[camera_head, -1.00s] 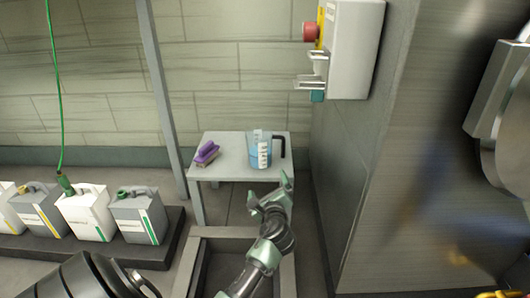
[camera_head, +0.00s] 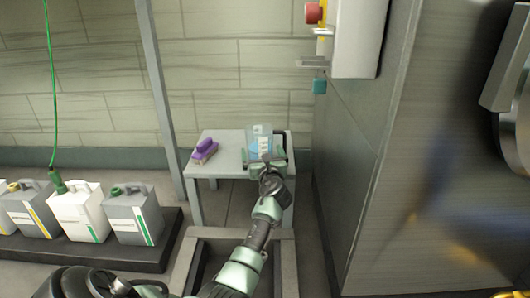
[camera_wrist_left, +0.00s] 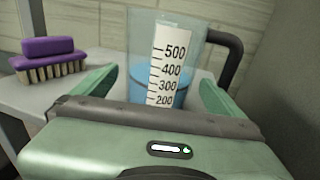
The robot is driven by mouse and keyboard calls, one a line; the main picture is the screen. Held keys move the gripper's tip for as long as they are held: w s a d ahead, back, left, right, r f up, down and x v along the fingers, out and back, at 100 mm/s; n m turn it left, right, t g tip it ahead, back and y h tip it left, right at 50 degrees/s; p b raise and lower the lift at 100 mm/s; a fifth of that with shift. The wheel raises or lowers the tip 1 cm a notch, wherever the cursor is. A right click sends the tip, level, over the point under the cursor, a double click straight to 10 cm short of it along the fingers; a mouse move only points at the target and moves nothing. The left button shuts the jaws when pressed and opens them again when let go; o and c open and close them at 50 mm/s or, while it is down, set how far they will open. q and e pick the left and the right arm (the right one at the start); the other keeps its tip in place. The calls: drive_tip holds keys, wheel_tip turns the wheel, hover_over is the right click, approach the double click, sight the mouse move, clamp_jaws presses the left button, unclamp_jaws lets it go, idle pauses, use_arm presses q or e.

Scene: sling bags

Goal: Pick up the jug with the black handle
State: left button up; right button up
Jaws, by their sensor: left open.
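The clear jug (camera_head: 259,141) with a black handle (camera_head: 281,143) stands upright on a small grey table (camera_head: 219,168). In the left wrist view the jug (camera_wrist_left: 166,60) holds blue liquid and has a white scale reading up to 500; its black handle (camera_wrist_left: 233,58) is on the right. My left gripper (camera_head: 264,161) is open in front of the jug. In the left wrist view, its green fingers (camera_wrist_left: 157,88) stand to either side of the jug's lower part. Whether they touch it cannot be told. The jug's base is hidden by the gripper. My right gripper is not in view.
A purple brush (camera_head: 205,149) lies on the table to the left of the jug, and shows in the left wrist view (camera_wrist_left: 47,60). Several canisters (camera_head: 133,217) stand on a dark platform at left. A grey post (camera_head: 164,98) and a metal wall (camera_head: 352,185) flank the table.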

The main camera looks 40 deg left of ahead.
use_arm(q)
drive_tip(key=shift+r, duration=0.15)
drive_tip(key=c, duration=1.8)
